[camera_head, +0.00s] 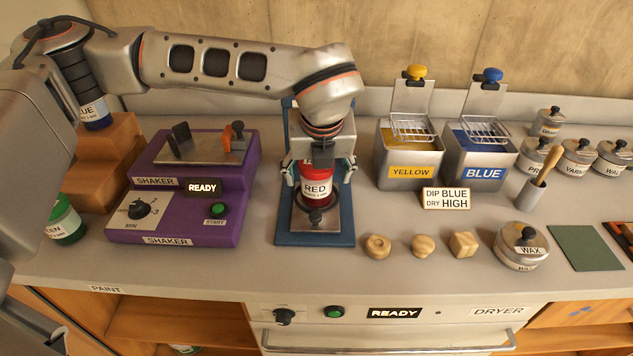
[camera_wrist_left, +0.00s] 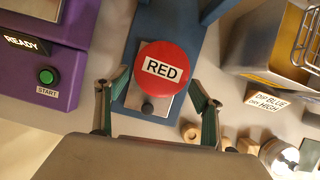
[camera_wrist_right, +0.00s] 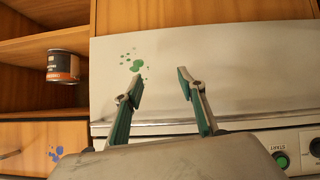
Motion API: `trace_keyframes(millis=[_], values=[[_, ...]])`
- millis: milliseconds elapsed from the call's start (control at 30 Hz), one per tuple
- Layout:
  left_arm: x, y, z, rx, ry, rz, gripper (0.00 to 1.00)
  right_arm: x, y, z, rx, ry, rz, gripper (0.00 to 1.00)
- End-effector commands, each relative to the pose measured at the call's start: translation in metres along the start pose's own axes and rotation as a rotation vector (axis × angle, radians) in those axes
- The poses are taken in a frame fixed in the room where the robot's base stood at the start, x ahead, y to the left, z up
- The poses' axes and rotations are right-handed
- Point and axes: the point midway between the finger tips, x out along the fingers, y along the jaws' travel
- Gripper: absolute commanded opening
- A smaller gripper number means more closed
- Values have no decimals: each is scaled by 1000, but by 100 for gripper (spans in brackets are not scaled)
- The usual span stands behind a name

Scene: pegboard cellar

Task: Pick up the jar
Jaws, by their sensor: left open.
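A red jar (camera_head: 316,188) labelled RED stands upright on a metal plate of a blue stand (camera_head: 286,237) in the head view. Its round red top (camera_wrist_left: 162,68) faces the camera in the left wrist view. My left gripper (camera_head: 319,174) is open above the jar, pointing down, with one finger on each side of it. In the left wrist view the fingers (camera_wrist_left: 161,88) show gaps to the jar, and I see no contact. My right gripper (camera_wrist_right: 159,82) is open and empty, in front of a pale panel with green splashes.
A purple shaker (camera_head: 180,235) stands left of the stand, with blue and green paint containers farther left. YELLOW (camera_head: 410,172) and BLUE (camera_head: 484,174) dip tanks stand to the right. Small wooden pieces (camera_head: 422,246) and a wax pot (camera_head: 522,246) lie along the counter's front.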

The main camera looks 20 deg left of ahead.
Motion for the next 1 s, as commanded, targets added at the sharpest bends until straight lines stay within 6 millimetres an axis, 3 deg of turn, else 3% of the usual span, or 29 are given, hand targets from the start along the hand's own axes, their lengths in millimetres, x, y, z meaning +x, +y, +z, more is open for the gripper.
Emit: trace_keyframes(millis=[300,567,800,1000], values=[[42,2,7,-1,2,2,68,-1,0,3,1,-8,-1,40],[47,2,7,1,0,0,68,0,0,5,2,-11,-1,40],[47,2,7,1,0,0,16,-1,0,4,2,-10,-1,40],[46,2,7,1,-1,-1,16,-1,0,1,2,-4,0,40]])
